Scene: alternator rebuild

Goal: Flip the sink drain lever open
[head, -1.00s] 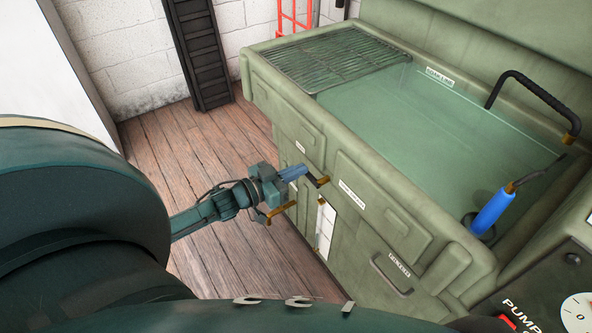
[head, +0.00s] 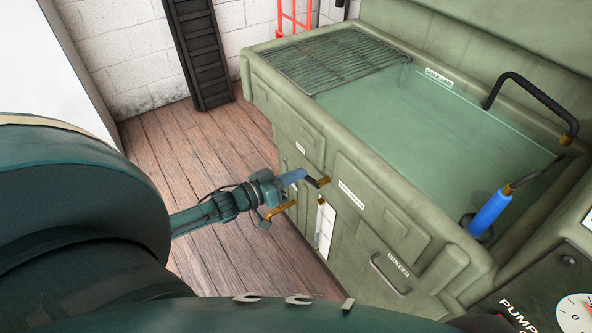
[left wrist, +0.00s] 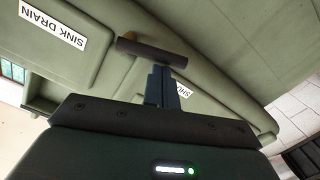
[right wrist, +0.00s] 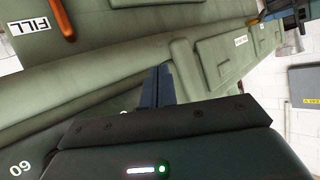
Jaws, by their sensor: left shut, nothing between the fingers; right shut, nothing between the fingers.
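The sink drain lever (head: 315,182) is a short dark bar on a brass pivot at the green cabinet's front. In the left wrist view the bar (left wrist: 152,52) lies nearly crosswise, slightly tilted, near the white SINK DRAIN label (left wrist: 52,25). My left gripper (head: 303,174) is shut and empty, with its blue fingertips right at the bar. I cannot tell whether they touch it. My right gripper (right wrist: 158,68) is shut and empty, in front of the green cabinet; it does not show in the head view.
The sink basin (head: 265,75) holds greenish liquid, with a wire rack (head: 340,58) over its far end. A blue-handled tool (head: 489,213) stands at the right. A second brass handle (head: 280,210) sits below my left fingers. Wooden floor (head: 205,145) is free at left.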

